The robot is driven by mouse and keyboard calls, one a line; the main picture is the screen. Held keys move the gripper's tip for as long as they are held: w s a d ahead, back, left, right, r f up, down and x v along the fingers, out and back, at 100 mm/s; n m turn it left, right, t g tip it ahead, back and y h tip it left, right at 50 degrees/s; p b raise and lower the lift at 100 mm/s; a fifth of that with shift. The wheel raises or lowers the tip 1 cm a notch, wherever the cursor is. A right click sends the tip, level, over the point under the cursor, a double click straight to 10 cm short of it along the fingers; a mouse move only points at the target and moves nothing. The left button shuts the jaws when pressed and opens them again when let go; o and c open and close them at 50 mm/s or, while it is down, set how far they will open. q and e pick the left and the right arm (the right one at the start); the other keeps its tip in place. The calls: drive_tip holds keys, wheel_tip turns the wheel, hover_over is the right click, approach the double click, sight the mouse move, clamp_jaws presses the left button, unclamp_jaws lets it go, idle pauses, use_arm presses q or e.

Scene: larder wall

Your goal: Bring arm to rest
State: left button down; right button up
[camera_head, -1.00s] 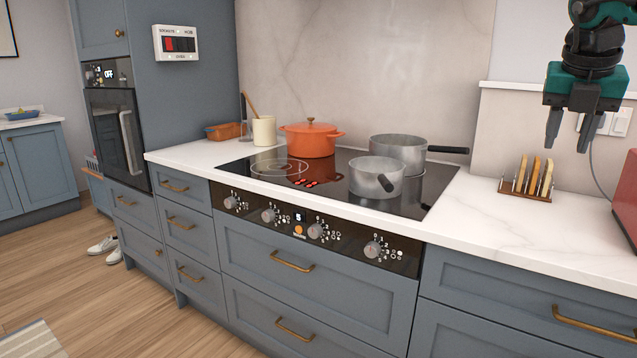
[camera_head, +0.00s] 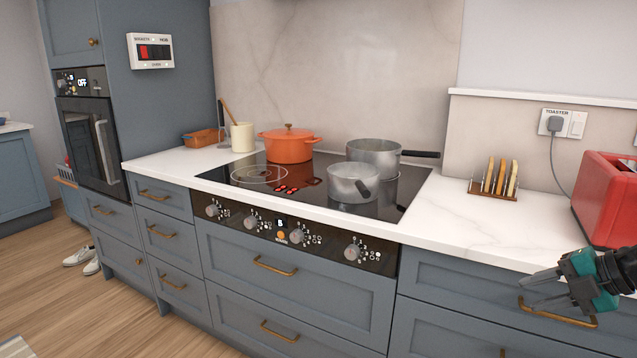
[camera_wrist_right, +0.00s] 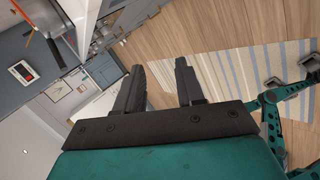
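My right gripper (camera_head: 545,288) is at the lower right of the head view, in front of the drawers below the counter. In the right wrist view its two dark fingers (camera_wrist_right: 158,88) stand apart with nothing between them, over the wooden floor. It is open and empty. My left gripper is not in the head view.
The white counter (camera_head: 450,225) carries a red toaster (camera_head: 605,195), a toast rack (camera_head: 494,180), and a hob with an orange pot (camera_head: 288,146) and two grey pans (camera_head: 352,182). Drawer handles (camera_head: 557,313) stick out near my right gripper. The wooden floor (camera_head: 120,315) at left is mostly clear.

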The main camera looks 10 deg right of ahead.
drive_tip(key=s+a+f+m+t+h+p, duration=0.1)
drive_tip(key=s+a+f+m+t, duration=0.3)
drive_tip(key=f, duration=0.3)
drive_tip(key=s+a+f+m+t+h+p, duration=0.1)
drive_tip(key=s+a+f+m+p, duration=0.1)
drive_tip(key=s+a+f+m, duration=0.45)
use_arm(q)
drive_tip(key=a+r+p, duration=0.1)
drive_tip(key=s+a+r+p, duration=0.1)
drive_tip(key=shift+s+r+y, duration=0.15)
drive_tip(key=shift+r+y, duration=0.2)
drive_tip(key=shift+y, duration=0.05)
use_arm(e)
drive_tip(key=s+a+f+m, duration=0.1)
drive_tip(key=a+m, duration=0.2)
drive_tip(key=a, duration=0.4)
drive_tip(key=s+a+f+m+g+h, duration=0.1)
drive_tip(key=s+a+f+m, duration=0.1)
drive_tip(key=a, duration=0.5)
drive_tip(key=s+a+f+m+g, duration=0.1)
drive_tip(key=a+f+m, duration=0.1)
drive_tip(key=a+m, duration=0.3)
drive_tip(key=shift+s+a+h, duration=0.3)
drive_tip(key=shift+a, duration=0.75)
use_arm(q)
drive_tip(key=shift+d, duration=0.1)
use_arm(e)
drive_tip(key=shift+d, duration=0.1)
